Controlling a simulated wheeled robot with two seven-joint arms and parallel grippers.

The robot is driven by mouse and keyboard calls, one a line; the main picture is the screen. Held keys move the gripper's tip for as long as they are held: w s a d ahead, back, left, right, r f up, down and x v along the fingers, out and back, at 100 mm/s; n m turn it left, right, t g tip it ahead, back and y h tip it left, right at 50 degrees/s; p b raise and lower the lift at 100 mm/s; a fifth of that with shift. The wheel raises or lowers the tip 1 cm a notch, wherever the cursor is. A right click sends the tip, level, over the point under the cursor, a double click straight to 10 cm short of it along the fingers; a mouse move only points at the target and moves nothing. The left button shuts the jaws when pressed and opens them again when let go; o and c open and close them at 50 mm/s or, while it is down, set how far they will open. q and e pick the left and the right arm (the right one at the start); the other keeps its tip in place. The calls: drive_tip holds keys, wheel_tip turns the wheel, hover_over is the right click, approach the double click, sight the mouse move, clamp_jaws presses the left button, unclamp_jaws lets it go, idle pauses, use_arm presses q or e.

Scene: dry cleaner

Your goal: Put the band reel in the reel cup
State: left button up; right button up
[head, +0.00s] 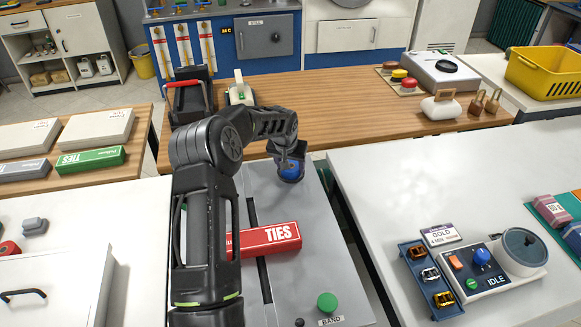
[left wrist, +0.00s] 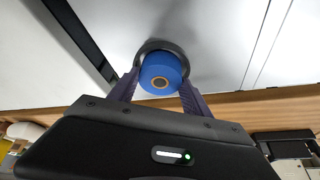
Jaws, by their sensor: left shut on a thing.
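The blue band reel (head: 291,172) is at the far end of the grey banding machine (head: 325,238). My left gripper (head: 290,165) is above it and shut on it. In the left wrist view the reel (left wrist: 160,73) sits between the two fingers (left wrist: 158,85), with its tan core facing the camera. A dark round rim, apparently the reel cup (left wrist: 148,47), shows around the reel's far side in that view. I cannot tell whether the reel rests in the cup or is held just over it. My right gripper is not in view.
A red TIES box (head: 271,239) lies across the machine's dark slot, close to my left arm. A green button (head: 327,302) is at the near end. A white counter (head: 450,180) with a control unit (head: 488,270) stands to the right. A wooden counter (head: 345,97) runs behind.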

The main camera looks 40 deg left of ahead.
use_arm(q)
drive_tip(key=shift+r, duration=0.15)
drive_tip(key=o, duration=0.9)
drive_tip(key=shift+f, duration=0.25)
drive_tip(key=o, duration=0.5)
drive_tip(key=shift+r, duration=0.1)
drive_tip(key=shift+r, duration=0.1)
drive_tip(key=shift+r, duration=0.3)
drive_tip(key=p+v, duration=0.4)
drive_tip(key=v, duration=0.7)
drive_tip(key=shift+s+d, duration=0.15)
drive_tip(key=shift+s, duration=0.1)
drive_tip(key=shift+r, duration=0.15)
